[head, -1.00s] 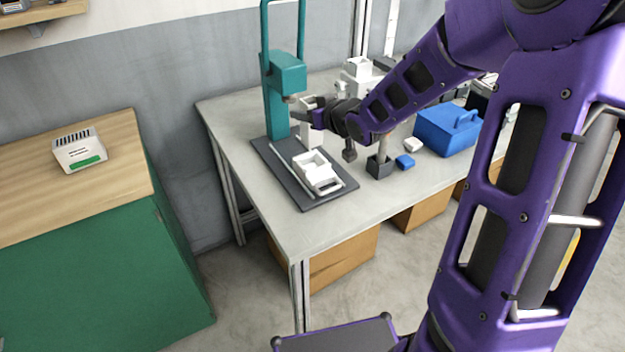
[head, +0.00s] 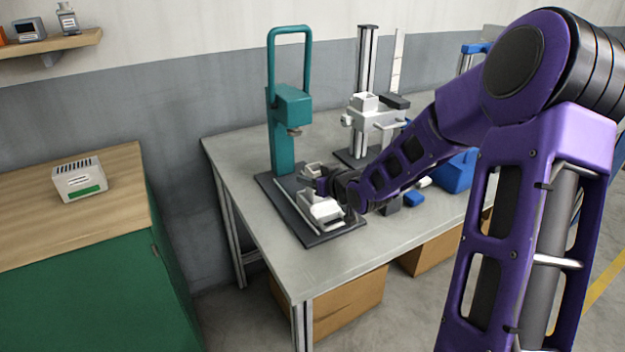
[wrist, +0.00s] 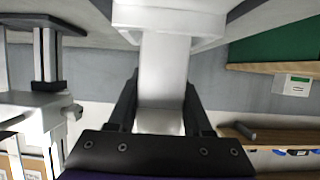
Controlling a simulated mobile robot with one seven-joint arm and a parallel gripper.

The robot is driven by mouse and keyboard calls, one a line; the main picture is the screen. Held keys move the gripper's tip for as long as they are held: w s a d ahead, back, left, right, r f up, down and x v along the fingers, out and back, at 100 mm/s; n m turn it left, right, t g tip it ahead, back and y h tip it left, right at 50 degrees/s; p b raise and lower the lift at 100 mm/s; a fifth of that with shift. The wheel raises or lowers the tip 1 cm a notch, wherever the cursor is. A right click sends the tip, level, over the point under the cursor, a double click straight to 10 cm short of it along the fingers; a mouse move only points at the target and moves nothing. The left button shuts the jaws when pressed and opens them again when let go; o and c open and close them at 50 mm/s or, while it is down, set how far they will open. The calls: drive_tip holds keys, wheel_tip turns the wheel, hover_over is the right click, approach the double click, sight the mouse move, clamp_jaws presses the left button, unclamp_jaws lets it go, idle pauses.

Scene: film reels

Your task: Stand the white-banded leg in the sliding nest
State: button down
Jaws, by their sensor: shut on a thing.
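The sliding nest (head: 325,210) is a white box on the dark base plate (head: 268,190) of the teal press (head: 283,140), out in front of the press head. My gripper (head: 322,186) is low over the nest. In the wrist view, which looks upside down, my gripper (wrist: 160,115) is shut on a white upright piece (wrist: 163,75), apparently the white-banded leg. Its far end meets the white nest body (wrist: 170,18). Whether it is seated in the nest or just above it, I cannot tell. No separate band shows, and the head view mostly hides the leg.
A white fixture (head: 375,115) on a post stands right of the press. A blue box (head: 458,172) and a small blue block (head: 414,199) lie farther right, partly behind my arm. The table's front left (head: 262,240) is clear. A green cabinet (head: 90,270) stands left.

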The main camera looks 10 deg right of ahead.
drive_tip(key=shift+f, duration=0.15)
drive_tip(key=shift+c, duration=1.6)
unclamp_jaws()
drive_tip(key=shift+r, duration=0.2)
drive_tip(key=shift+s+r, duration=0.1)
drive_tip(key=shift+r, duration=0.1)
drive_tip(key=p+v, duration=0.3)
drive_tip(key=v, duration=0.8)
drive_tip(key=shift+s, duration=0.35)
drive_tip(key=shift+d, duration=0.15)
